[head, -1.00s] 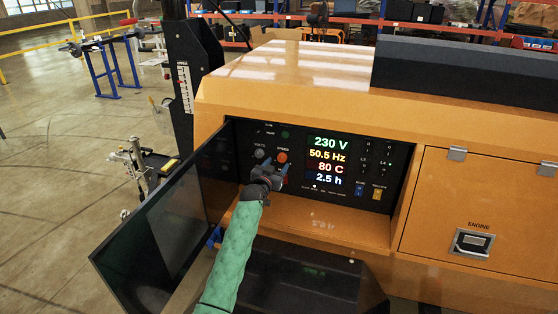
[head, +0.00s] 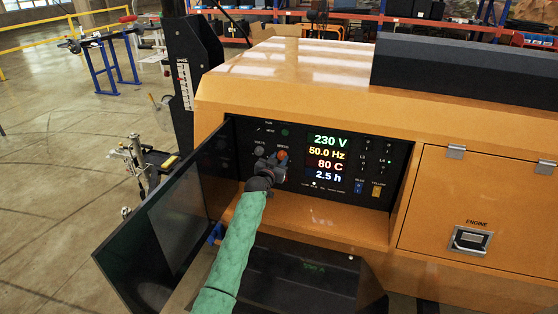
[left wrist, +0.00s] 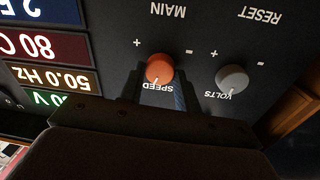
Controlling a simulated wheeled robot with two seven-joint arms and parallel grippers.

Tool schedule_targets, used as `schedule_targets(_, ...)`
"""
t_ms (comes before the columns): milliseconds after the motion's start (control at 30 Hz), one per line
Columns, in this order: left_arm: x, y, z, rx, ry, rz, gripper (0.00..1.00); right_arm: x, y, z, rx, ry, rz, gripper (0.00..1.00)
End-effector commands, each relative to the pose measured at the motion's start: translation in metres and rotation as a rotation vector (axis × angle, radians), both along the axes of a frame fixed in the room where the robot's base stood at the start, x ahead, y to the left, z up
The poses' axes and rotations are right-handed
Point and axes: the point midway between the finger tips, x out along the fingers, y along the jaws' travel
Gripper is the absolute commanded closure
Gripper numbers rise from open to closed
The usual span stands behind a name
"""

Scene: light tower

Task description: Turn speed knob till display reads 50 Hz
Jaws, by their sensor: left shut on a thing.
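The display (head: 327,160) on the black control panel reads 230 V, 50.0 Hz, 80 C and 2.5 h. The orange speed knob (head: 282,154) is left of the display, and it also shows in the left wrist view (left wrist: 159,68), where the labels are upside down. My left gripper (head: 277,166) is at the panel, shut on the speed knob, with a finger on each side of it in the left wrist view. Part of the knob is hidden by the fingers. My right gripper is not in view.
The grey volts knob (left wrist: 232,78) is close beside the speed knob. An open dark door (head: 150,225) stands left of my forearm. The orange housing (head: 300,90) overhangs the panel, and a ledge (head: 320,220) lies below it.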

Motion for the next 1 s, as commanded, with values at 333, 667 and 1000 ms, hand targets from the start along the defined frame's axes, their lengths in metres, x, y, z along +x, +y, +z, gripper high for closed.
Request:
schedule_targets(333,0.000,0.000,-0.003,-0.246,0.080,0.000,0.90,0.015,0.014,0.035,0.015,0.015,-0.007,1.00)
schedule_targets(667,0.000,0.000,-0.001,-0.325,0.106,-0.001,0.90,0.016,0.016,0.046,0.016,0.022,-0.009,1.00)
schedule_targets(1000,0.000,0.000,-0.001,-0.323,0.105,-0.001,0.46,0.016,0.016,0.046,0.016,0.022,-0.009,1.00)
